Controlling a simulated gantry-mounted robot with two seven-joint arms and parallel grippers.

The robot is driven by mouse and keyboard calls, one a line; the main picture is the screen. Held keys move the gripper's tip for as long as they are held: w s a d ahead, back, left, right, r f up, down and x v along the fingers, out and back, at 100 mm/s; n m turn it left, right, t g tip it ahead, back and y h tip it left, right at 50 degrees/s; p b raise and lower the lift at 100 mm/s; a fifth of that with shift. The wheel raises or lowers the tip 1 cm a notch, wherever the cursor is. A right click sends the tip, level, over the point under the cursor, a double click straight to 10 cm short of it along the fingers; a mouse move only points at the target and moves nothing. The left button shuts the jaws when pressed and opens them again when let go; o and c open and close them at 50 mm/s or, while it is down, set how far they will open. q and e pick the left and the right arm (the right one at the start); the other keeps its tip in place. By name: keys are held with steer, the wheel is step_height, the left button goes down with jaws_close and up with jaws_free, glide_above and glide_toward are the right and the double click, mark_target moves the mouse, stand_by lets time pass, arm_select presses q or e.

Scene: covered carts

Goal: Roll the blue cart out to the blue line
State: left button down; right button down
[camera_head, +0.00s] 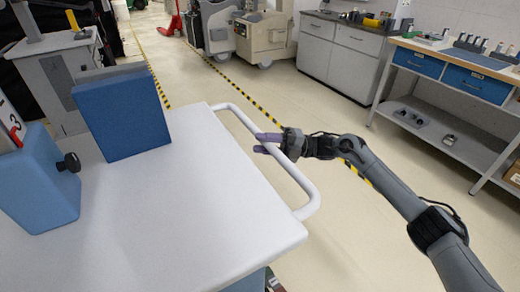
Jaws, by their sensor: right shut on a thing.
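A cart with a white top (215,215) fills the lower left, and a bit of blue body (246,284) shows under its near edge. A white bar handle (240,117) runs along its right side. My right gripper (267,144) comes in from the right and is shut on the handle near its middle. Its purple-grey fingers lie across the bar. My left gripper is out of view. No blue line shows on the floor. The cart's wheels are hidden.
A blue panel (122,115) and a blue box with a black knob (40,185) stand on the cart top. Yellow-black tape (224,74) marks the floor. A workbench (455,68) and grey cabinets (340,50) line the right. Open floor lies between cart and bench.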

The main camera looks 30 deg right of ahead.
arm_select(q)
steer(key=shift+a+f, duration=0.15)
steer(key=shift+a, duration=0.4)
arm_select(e)
steer(key=shift+a+r, duration=0.1)
steer(key=shift+r, duration=0.25)
steer(key=c, duration=1.2)
jaws_free()
steer(key=shift+c, duration=0.2)
steer(key=shift+o, duration=1.3)
steer(key=shift+d, duration=0.2)
steer(key=shift+o, duration=0.5)
steer(key=shift+w+d, duration=0.1)
steer(key=shift+d+f, duration=0.1)
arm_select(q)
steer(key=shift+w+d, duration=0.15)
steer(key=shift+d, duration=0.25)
arm_select(e)
steer(key=shift+f, duration=0.1)
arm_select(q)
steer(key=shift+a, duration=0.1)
